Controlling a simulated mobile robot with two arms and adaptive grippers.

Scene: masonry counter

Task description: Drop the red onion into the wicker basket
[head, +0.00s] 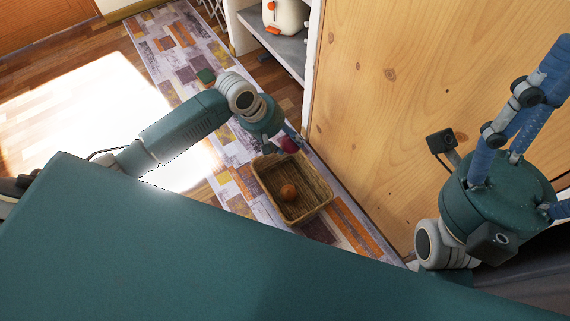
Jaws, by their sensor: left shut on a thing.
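The wicker basket (263,177) is a rectangular brown woven tray-like basket standing on the rug.
A patterned rug (183,62) covers the floor. A wooden panel (400,90) stands right of the basket. A shelf (286,47) with a cream appliance (285,16) is behind.

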